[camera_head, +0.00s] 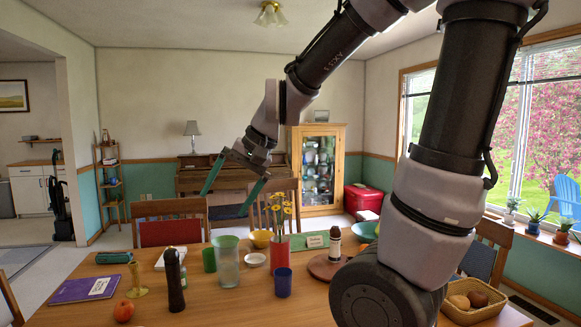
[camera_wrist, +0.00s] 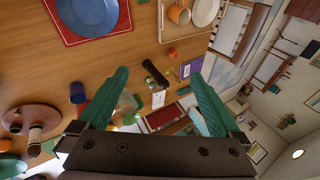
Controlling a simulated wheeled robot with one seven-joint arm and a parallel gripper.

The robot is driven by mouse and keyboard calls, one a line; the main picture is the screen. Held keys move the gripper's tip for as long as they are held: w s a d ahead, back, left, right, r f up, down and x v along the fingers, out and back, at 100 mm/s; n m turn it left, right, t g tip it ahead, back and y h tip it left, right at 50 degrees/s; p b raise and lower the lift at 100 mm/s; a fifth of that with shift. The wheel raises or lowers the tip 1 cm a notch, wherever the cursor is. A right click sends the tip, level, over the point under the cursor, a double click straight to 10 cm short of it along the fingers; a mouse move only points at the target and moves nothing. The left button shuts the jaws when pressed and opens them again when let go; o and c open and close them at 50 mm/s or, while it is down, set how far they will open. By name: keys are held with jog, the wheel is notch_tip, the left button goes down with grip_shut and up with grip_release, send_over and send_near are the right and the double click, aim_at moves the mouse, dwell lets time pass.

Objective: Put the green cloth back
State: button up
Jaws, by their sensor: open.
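My gripper (camera_head: 223,204) is raised over the far side of the table, with its two teal fingers spread and nothing between them. The fingers also show wide apart in the wrist view (camera_wrist: 159,74). A dark green rolled or soft item (camera_head: 114,257) lies at the table's far left end, well left of my gripper; I cannot tell for sure that it is the green cloth. No other clear green cloth shows. The upright piano (camera_head: 190,178) stands against the back wall, partly behind my gripper and the chairs.

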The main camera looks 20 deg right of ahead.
jog(key=s+d+r+t+h, duration=0.3)
jog(key=s+d+r, duration=0.3)
jog(key=d, duration=0.5)
jog(key=shift+s+d+r+m+t, duration=0.3)
jog(key=shift+s+r+m, duration=0.1)
jog(key=shift+s, duration=0.3)
